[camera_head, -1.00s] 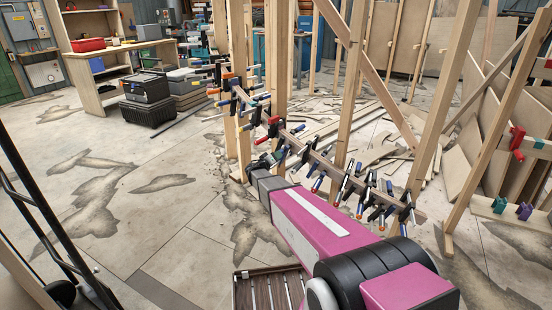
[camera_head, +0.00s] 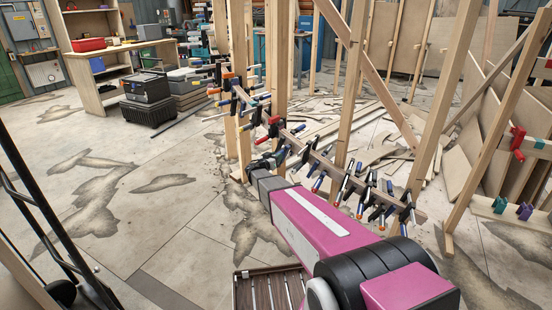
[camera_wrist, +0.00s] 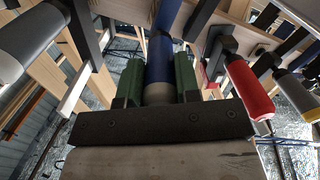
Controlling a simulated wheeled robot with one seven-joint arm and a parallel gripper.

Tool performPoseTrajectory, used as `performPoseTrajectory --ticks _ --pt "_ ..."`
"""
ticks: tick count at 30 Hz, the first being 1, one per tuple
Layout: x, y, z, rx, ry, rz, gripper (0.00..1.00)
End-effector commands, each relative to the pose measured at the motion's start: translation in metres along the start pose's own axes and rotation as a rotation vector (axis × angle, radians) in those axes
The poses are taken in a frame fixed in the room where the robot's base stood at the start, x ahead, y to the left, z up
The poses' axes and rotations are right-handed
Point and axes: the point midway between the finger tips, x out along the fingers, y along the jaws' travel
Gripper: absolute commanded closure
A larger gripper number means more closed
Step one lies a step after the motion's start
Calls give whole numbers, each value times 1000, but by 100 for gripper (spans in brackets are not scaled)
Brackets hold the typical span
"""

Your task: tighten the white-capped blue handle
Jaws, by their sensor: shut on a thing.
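The blue handle (camera_wrist: 159,58) stands in the middle of the wrist view. Its whitish cap (camera_wrist: 158,94) faces the wrist camera, close to the dark plate of my gripper. My gripper (camera_wrist: 158,76) is shut on this handle, with one green finger on each side of it. In the head view my gripper (camera_head: 270,162) reaches the row of clamps on the curved wooden strip (camera_head: 322,158). The held handle cannot be made out clearly there. The far end of its clamp is partly hidden.
A red handle (camera_wrist: 249,92) is close on the right of my gripper, and a grey handle (camera_wrist: 28,45) is at the left. Several more clamps crowd the strip. A wooden post (camera_head: 348,95) rises behind it. The concrete floor (camera_head: 110,190) at left is mostly clear.

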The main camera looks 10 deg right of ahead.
Motion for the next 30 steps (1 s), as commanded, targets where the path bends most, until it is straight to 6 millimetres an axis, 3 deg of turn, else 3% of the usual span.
performPoseTrajectory --ticks 16,17,18,30 --pt "-1 1 2 24 -5 1 93" --pt "-1 1 2 23 -5 1 60" --pt "-1 1 2 23 -4 0 47" --pt "-7 0 0 22 -2 -1 44"
